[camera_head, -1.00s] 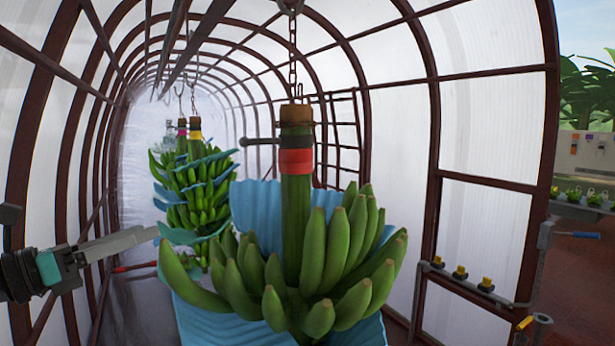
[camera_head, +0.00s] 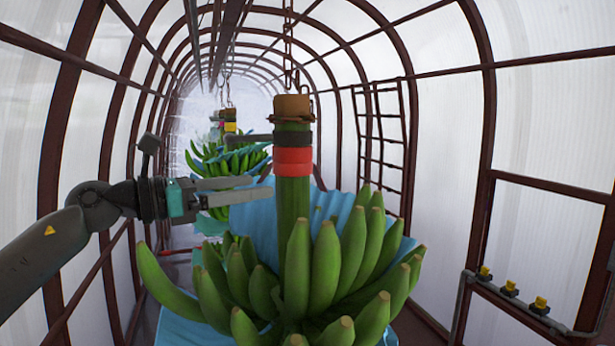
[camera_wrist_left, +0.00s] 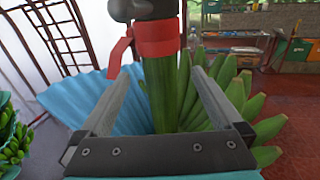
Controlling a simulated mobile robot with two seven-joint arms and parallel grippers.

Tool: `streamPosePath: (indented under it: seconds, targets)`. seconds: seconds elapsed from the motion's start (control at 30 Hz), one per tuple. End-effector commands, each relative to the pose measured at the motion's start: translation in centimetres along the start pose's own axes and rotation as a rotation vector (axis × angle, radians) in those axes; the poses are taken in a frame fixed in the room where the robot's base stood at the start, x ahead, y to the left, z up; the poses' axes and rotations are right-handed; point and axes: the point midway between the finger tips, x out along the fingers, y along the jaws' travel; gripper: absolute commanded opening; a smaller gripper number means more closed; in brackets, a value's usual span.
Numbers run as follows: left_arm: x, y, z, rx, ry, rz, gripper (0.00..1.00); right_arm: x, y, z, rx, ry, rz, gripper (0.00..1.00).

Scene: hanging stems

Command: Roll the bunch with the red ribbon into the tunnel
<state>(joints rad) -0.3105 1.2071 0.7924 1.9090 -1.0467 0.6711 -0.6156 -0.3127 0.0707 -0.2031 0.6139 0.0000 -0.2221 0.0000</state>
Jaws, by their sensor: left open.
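The banana bunch with the red ribbon (camera_head: 293,162) hangs upright on a chain in the head view. Its green stem (camera_head: 292,205) carries a black band above the ribbon, and a blue sheet lies behind its fruit. The wrist view also shows the red ribbon (camera_wrist_left: 157,40) with a loose tail. My left gripper (camera_head: 264,188) is open, just left of the stem below the ribbon. In the wrist view the stem stands between the finger lines; contact cannot be told. The arched tunnel (camera_head: 493,130) with pale walls surrounds the bunch and runs back. My right gripper is out of view.
More bunches hang deeper in the tunnel, the nearer one with a yellow band (camera_head: 230,127). A ladder-like frame (camera_head: 382,140) stands at the right wall. A rail with yellow knobs (camera_head: 510,288) runs along the lower right.

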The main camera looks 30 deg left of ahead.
Motion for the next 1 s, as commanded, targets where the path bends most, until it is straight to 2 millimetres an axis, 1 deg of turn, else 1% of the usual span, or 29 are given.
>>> streamPosePath:
  seconds: [0.1, 0.3, 0.57, 0.73, 1.0]
  targets:
    - [1.7, 0.0, 0.0, 0.003, 0.004, 0.001, 1.00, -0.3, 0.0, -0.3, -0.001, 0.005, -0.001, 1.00]
    - [3.9, 0.1, 0.0, 0.002, 0.004, 0.002, 1.00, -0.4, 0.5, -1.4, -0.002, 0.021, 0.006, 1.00]
    - [5.5, -0.1, 0.2, 0.000, -0.003, -0.006, 1.00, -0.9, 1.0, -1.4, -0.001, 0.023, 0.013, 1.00]
    - [6.3, 0.1, 0.1, 0.001, 0.001, 0.003, 1.00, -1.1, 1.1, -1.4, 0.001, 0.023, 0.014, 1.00]
    - [6.9, 0.5, 0.3, -0.004, -0.006, 0.012, 1.00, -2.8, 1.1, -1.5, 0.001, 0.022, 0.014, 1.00]
